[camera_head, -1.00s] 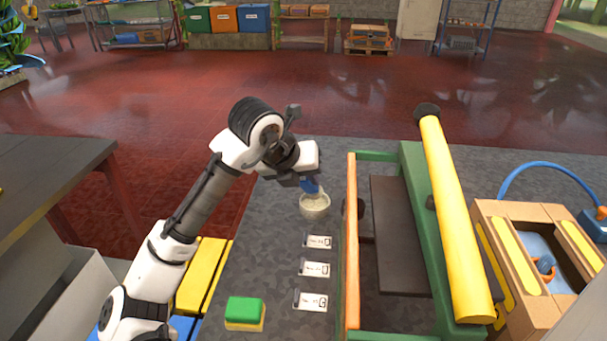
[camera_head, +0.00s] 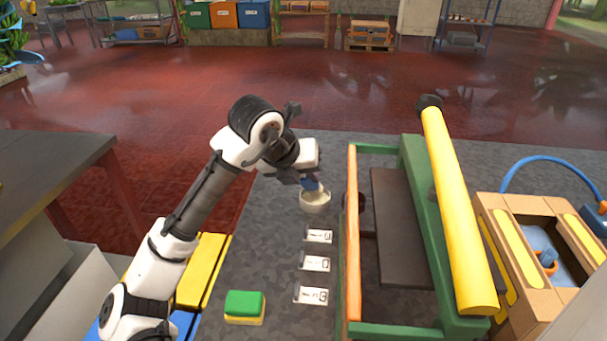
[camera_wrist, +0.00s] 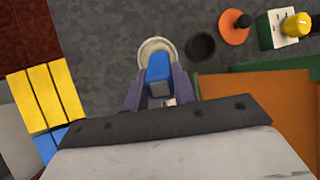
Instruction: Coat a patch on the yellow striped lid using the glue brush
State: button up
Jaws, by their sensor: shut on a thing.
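My gripper (camera_head: 308,180) is shut on the blue-handled glue brush (camera_head: 312,185), just above a small pale bowl (camera_head: 316,202). The brush's lower end is in or at the bowl's mouth; its bristles are hidden. In the wrist view, the purple fingers of my gripper (camera_wrist: 160,92) stand either side of the blue handle (camera_wrist: 158,68), with the bowl (camera_wrist: 158,46) beyond it. A yellow panel with dark stripes between its slats (camera_head: 203,270) is at lower left, partly behind my arm; it looks like the lid. It also shows in the wrist view (camera_wrist: 46,97).
Several labelled cards (camera_head: 316,263) lie in front of the bowl, and a green-and-yellow sponge (camera_head: 245,306) is nearer. A green frame with an orange rail (camera_head: 352,240) stands close on the right. A box with yellow strips (camera_head: 510,260) is further right.

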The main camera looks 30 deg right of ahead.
jog(key=shift+f+b, duration=0.55)
jog(key=shift+f, duration=0.25)
dwell(1.3)
jog(key=shift+r+p, duration=2.7)
jog(key=shift+r, duration=0.85)
